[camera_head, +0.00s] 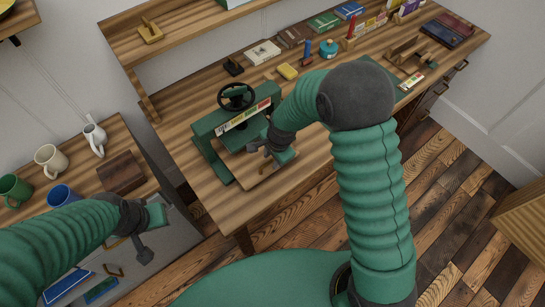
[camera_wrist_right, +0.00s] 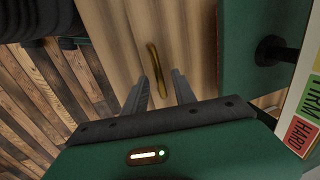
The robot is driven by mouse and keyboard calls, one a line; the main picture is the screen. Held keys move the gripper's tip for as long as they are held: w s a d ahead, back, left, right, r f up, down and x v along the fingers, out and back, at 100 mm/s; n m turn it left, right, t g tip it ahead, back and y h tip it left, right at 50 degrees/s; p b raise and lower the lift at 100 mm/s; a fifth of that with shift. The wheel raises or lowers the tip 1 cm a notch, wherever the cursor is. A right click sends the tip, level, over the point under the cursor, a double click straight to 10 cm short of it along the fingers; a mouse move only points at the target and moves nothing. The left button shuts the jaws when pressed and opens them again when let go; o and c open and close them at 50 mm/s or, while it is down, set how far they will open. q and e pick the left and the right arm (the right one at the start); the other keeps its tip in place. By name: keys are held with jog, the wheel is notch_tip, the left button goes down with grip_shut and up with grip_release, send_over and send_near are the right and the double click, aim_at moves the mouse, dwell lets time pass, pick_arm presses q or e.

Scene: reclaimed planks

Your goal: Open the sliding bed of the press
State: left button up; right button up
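The green press (camera_head: 205,140) stands on the wooden bench with a black handwheel (camera_head: 236,97) on top and a coloured label strip on its front. Its wooden sliding bed (camera_wrist_right: 120,40) shows in the right wrist view, with a curved brass handle (camera_wrist_right: 155,62) on it. My right gripper (camera_wrist_right: 161,84) is open, its two dark fingers on either side of the handle's near end; I see a gap to each finger.
Mugs (camera_head: 52,160) and a dark wooden block (camera_head: 121,173) are on the left side table. Books, small boxes and a teal bottle (camera_head: 328,49) line the bench's back. Bare bench top (camera_head: 218,205) lies in front of the press.

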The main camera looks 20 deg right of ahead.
jog(key=shift+a, duration=0.2)
jog(key=shift+c, duration=1)
jog(key=shift+s+r, duration=0.1)
jog(key=shift+r, duration=0.05)
jog(key=c, duration=0.5)
jog(key=shift+d, duration=0.1)
